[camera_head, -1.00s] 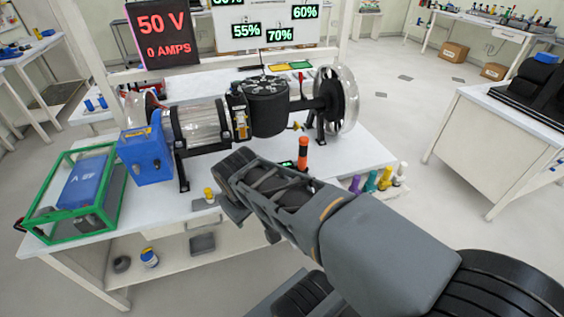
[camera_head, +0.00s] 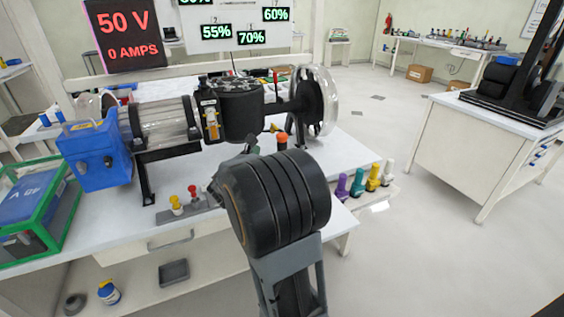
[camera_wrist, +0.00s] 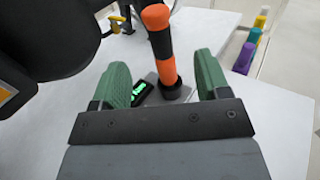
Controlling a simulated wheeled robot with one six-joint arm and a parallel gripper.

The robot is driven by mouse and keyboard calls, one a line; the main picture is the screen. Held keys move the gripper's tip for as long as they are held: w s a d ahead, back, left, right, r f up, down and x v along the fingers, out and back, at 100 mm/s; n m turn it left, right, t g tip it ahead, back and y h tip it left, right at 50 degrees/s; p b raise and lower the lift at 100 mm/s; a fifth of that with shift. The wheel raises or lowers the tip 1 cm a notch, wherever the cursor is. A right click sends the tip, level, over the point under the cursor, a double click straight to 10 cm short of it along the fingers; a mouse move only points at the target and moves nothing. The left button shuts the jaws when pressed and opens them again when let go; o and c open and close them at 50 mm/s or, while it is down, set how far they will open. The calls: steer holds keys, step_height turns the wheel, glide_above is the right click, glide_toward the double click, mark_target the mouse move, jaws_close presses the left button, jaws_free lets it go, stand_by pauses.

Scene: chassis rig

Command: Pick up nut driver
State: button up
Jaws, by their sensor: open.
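An upright tool with an orange-and-black handle, which looks like the nut driver (camera_wrist: 160,40), stands on the white bench in the wrist view. My gripper (camera_wrist: 161,68) is open, with one green finger on each side of the handle. There is a visible gap on both sides, and nothing is held. The tool's foot sits in or on a dark round base, and its top runs near the picture's upper edge. In the head view only the orange top of the nut driver (camera_head: 282,138) shows, behind my wrist. My fingers are mostly hidden there.
A large motor rig (camera_head: 240,108) with a clear disc (camera_head: 326,100) stands close behind. A small green-lit display (camera_wrist: 139,90) lies beside the tool's base. Coloured-handled tools (camera_head: 357,182) stand at the bench's right edge. A blue box (camera_head: 93,152) is at left.

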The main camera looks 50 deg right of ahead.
mark_target(284, 137)
steer(key=x, duration=1.2)
steer(key=shift+w+d+r, duration=0.1)
steer(key=shift+w, duration=0.1)
steer(key=shift+c, duration=0.2)
jaws_close()
